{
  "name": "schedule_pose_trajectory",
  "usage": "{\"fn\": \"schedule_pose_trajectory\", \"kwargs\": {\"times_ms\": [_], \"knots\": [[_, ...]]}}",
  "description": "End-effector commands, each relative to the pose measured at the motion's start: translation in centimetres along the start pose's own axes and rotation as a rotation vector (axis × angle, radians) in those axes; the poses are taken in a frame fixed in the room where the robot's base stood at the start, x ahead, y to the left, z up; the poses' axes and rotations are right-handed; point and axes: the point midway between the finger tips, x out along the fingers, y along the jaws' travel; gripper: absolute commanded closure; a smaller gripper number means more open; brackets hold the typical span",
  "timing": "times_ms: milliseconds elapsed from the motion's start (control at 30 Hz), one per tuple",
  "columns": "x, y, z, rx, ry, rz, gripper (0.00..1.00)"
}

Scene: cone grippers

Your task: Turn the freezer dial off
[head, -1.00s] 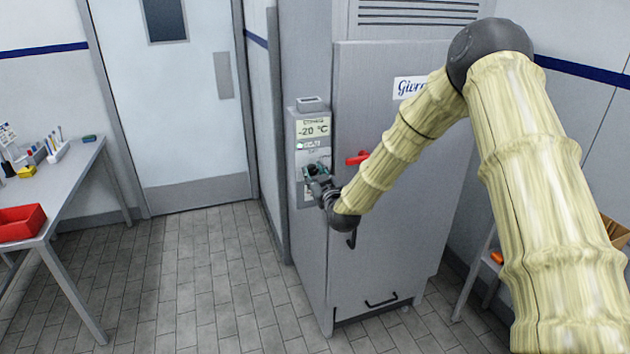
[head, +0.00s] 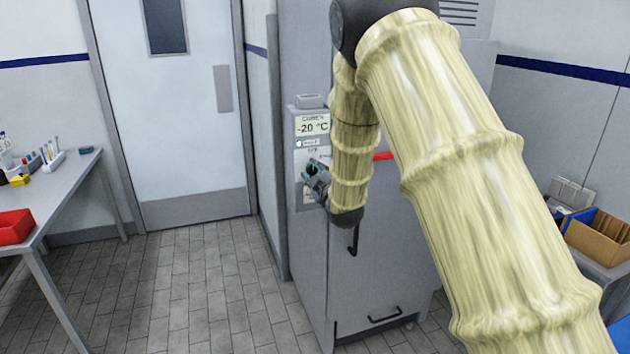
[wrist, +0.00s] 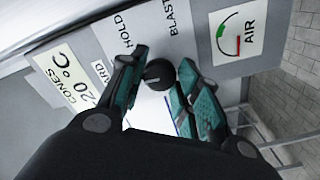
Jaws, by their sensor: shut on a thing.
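In the wrist view the black round dial (wrist: 158,74) sits on the white panel, between the teal fingers of my gripper (wrist: 160,84). The gripper is shut on the dial. Labels "HOLD" and "BLAST" show beyond the dial, and a partly covered label ending in "ARD" is at its left. Which label the dial points to is unclear. In the head view my gripper (head: 314,176) is against the panel and hides the dial.
A display (head: 312,125) above the dial reads -20 °C. An AIR gauge (wrist: 237,40) is on the panel. A table with a red bin (head: 14,227) stands left. The floor between is clear.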

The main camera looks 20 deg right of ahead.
Motion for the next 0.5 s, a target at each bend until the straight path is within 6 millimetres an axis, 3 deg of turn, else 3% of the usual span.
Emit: {"fn": "schedule_pose_trajectory", "kwargs": {"times_ms": [500], "knots": [[0.04, 0.2, -0.01, -0.078, 0.0, 0.002, 0.91]]}}
